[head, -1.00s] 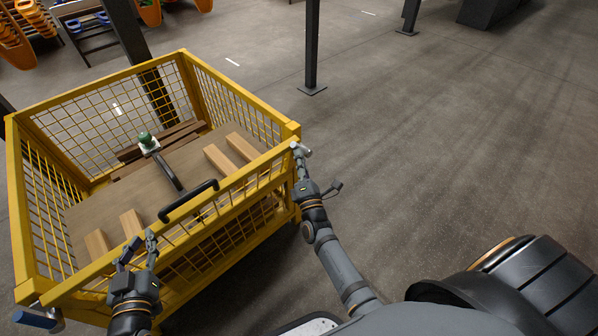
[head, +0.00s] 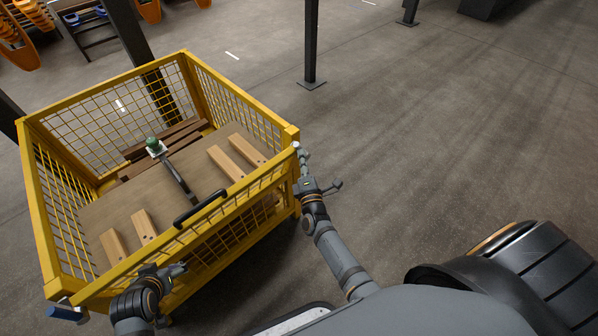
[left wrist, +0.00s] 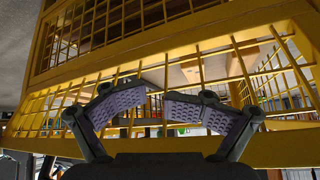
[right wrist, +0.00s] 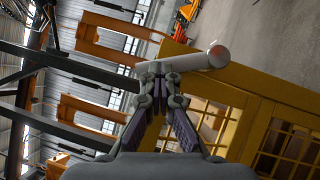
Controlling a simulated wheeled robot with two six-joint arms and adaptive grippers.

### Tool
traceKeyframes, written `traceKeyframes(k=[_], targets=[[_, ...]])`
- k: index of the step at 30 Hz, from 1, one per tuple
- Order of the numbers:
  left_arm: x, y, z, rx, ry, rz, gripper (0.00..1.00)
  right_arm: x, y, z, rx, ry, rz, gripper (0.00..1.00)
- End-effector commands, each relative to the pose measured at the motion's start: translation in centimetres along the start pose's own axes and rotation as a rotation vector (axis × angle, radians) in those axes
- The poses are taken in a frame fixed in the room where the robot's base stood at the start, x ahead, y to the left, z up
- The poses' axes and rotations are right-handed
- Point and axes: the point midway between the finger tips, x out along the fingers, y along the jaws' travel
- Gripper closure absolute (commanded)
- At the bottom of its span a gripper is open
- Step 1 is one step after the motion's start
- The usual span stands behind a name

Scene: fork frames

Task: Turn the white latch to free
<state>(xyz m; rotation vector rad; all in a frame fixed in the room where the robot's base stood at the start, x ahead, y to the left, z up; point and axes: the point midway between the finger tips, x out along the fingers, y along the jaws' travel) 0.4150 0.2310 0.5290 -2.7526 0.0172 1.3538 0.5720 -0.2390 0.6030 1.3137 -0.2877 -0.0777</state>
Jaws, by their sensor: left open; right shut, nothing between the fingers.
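The white latch (head: 296,145) is at the upper right front corner of the yellow cage (head: 120,273). In the right wrist view the latch (right wrist: 190,62) is a pale bar with a rounded end, lying across my fingertips. My right gripper (head: 303,157) is shut with nothing between its fingers, right at the latch. I cannot tell whether the fingertips touch it. In the right wrist view the gripper (right wrist: 162,78) points at the bar. My left gripper (head: 182,268) is open and empty, close outside the cage's front; its fingers (left wrist: 148,100) spread before the yellow mesh.
A blue-handled latch (head: 66,313) is at the cage's front left corner. Wooden blocks (head: 226,163) and a green-topped item (head: 153,145) are in the cage. Dark posts (head: 312,50) stand behind; floor on the right is clear.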

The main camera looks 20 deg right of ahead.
Motion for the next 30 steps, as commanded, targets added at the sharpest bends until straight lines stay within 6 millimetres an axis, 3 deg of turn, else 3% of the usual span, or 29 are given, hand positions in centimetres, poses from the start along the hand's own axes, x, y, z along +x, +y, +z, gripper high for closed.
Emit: traceKeyframes(k=[1,5,8,18,30], targets=[[6.9,-0.6,25.8,-0.012,-0.534,-0.01,0.6,0.4,0.4,0.1,0.009,-0.001,0.001,1.0],[8.1,-1.3,27.8,-0.011,-0.508,-0.022,0.6,0.5,0.7,0.3,0.04,0.0,-0.021,1.0],[8.4,-1.8,30.5,-0.007,-0.503,-0.032,0.6,0.6,1.0,0.6,0.068,0.0,-0.042,1.0],[5.8,-1.8,36.1,-0.01,-0.527,-0.032,0.6,1.0,1.2,1.3,0.171,0.0,-0.112,1.0],[2.8,-1.7,40.0,-0.01,-0.542,-0.03,0.6,1.3,1.1,1.8,0.252,0.0,-0.166,1.0]])
